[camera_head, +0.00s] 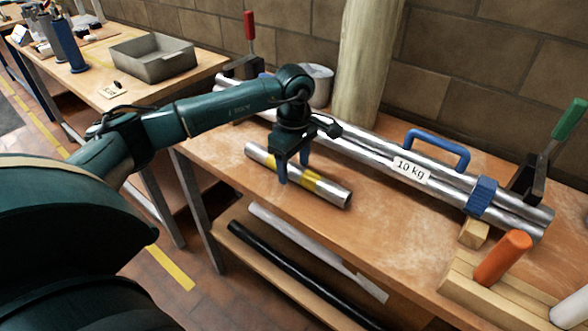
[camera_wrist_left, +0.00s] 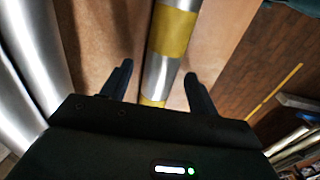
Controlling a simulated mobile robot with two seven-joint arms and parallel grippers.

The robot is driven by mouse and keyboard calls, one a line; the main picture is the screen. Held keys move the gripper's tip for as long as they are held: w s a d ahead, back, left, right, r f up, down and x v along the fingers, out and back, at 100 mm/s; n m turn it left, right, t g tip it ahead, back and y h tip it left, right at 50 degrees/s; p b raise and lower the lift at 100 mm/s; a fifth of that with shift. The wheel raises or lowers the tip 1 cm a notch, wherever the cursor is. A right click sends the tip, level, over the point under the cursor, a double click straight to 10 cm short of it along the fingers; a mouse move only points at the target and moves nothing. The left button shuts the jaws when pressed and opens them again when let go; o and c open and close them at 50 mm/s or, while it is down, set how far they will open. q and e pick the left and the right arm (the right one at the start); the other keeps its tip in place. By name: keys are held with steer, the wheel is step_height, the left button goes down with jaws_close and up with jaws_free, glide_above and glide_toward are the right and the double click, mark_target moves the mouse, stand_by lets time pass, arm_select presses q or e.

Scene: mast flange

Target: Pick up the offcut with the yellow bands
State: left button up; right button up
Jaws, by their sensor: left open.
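The offcut is a short silver tube with yellow bands (camera_head: 328,191), lying on the wooden bench top. My left gripper (camera_head: 293,176) is over its middle in the head view, fingers pointing down. In the left wrist view the offcut (camera_wrist_left: 162,72) runs between the two open fingers of the left gripper (camera_wrist_left: 158,85), with bare bench showing on both sides of it. Whether the fingertips reach down beside the tube is hard to tell. My right gripper is not in view.
A long silver tube bundle (camera_head: 375,155) labelled 10 kg, with a blue handle (camera_head: 437,146), lies behind the offcut. A red-handled clamp (camera_head: 249,30) and a green-handled clamp (camera_head: 568,118) stand at its ends. An orange-handled tool (camera_head: 503,258) is at the right. Bench in front is clear.

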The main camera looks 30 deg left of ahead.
arm_select(q)
steer(key=shift+f, duration=0.55)
steer(key=c, duration=1.2)
